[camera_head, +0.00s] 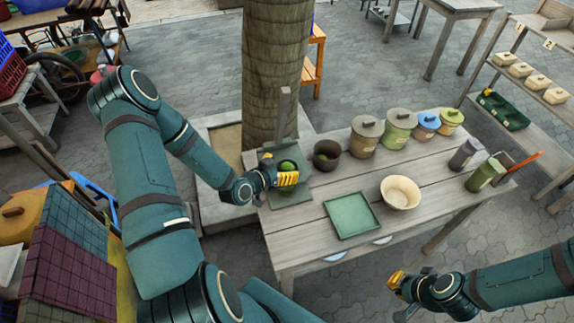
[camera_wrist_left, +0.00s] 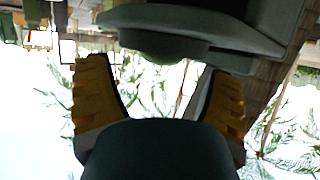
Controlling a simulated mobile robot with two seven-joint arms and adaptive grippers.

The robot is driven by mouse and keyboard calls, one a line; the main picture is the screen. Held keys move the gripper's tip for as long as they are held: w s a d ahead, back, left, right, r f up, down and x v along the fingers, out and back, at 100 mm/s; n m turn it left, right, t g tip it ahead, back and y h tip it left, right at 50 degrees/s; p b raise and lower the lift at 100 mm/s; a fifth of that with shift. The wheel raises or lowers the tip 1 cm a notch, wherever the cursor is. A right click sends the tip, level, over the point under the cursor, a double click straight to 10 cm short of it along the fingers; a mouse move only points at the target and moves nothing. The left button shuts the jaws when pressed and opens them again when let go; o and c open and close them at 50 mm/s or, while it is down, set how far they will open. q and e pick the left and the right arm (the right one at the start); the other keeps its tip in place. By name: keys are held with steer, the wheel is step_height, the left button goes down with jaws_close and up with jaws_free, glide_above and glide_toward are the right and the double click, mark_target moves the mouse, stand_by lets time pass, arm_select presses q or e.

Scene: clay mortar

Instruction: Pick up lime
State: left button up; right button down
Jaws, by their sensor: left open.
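A small round green thing (camera_head: 287,165), which looks like the lime, shows just above my left gripper at the grey-green stand on the left end of the table. My left gripper (camera_head: 287,180) is open, with its yellow fingers close to it and partly hiding it. In the left wrist view the two yellow fingers (camera_wrist_left: 160,105) are spread apart. A grey-green rounded part (camera_wrist_left: 165,35) hangs across the top of that view, and no lime can be made out between the fingers. My right gripper (camera_head: 397,282) is off the table's front right side; its opening cannot be told.
On the wooden table (camera_head: 300,243) are a dark pot (camera_head: 326,155), a green square tray (camera_head: 351,216) and a cream bowl (camera_head: 400,193). Several lidded jars (camera_head: 366,137) line the back. A tree trunk (camera_head: 272,70) rises behind the left end.

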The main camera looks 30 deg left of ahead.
mark_target(285, 165)
arm_select(q)
steer(key=shift+w+f, duration=0.25)
steer(key=shift+w, duration=0.3)
steer(key=shift+d, duration=0.1)
steer(key=c, duration=1.3)
jaws_close()
steer(key=shift+r, duration=5)
